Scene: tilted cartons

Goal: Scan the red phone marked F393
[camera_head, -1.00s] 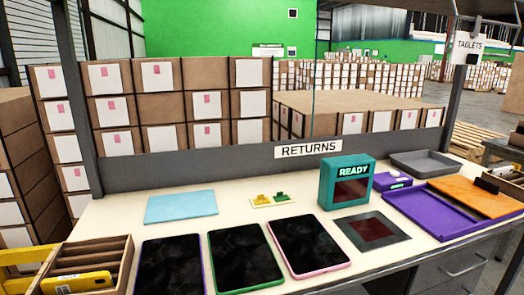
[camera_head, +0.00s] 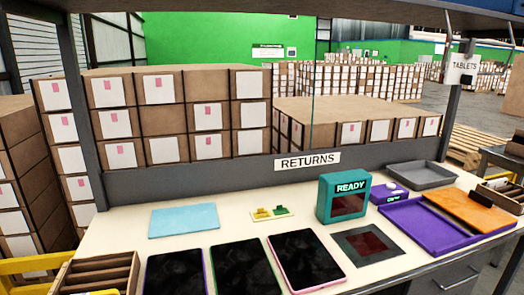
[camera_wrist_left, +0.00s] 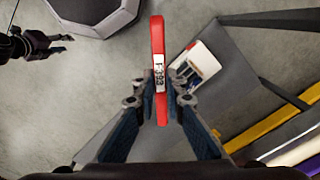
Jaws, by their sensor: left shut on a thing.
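In the left wrist view my left gripper (camera_wrist_left: 160,108) is shut on a red phone (camera_wrist_left: 159,40), seen edge-on, with a white label reading F393. The phone is held over the floor, apart from the counter. The teal scanner (camera_head: 327,205) stands on the counter in the head view, its screen reading READY. A dark plate with a red window (camera_head: 367,245) lies in front of it. Neither gripper shows in the head view. A dark jointed part at the left of the wrist view looks like my right gripper (camera_wrist_left: 42,45); its fingers are too small to judge.
Several tablets (camera_head: 306,260) lie along the counter's front. A wooden slotted rack (camera_head: 100,270) stands at left, a blue mat (camera_head: 184,220) behind. Purple (camera_head: 426,229) and grey (camera_head: 420,175) trays are at right. In the wrist view a white box (camera_wrist_left: 205,62) and yellow rail (camera_wrist_left: 265,128) lie at right.

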